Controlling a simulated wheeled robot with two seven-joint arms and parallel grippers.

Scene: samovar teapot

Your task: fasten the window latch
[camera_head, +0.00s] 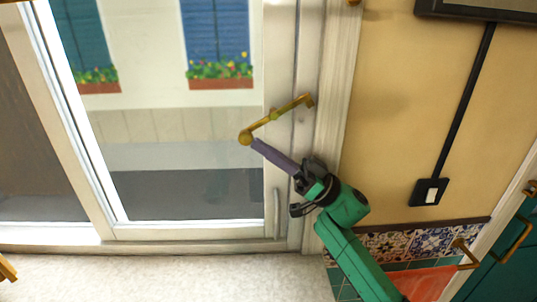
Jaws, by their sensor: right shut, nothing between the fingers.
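The window latch (290,107) is a brass bar that slants across the window's right-hand frame. Its round knob (245,138) is at the lower left end, in front of the glass edge, and its upper right end is bent near the outer frame. My right gripper (257,144) comes from the lower right on a green arm. Its purple fingers are closed together and empty, with the tips right beside the knob. I cannot tell whether they touch it. My left gripper is not in view.
The white-framed window (180,232) fills the left, above a pale sill (170,275). A grey vertical handle (276,212) is lower on the frame. A black wall switch (430,192), tiles (434,240) and a teal cabinet (508,270) with brass handles are at right.

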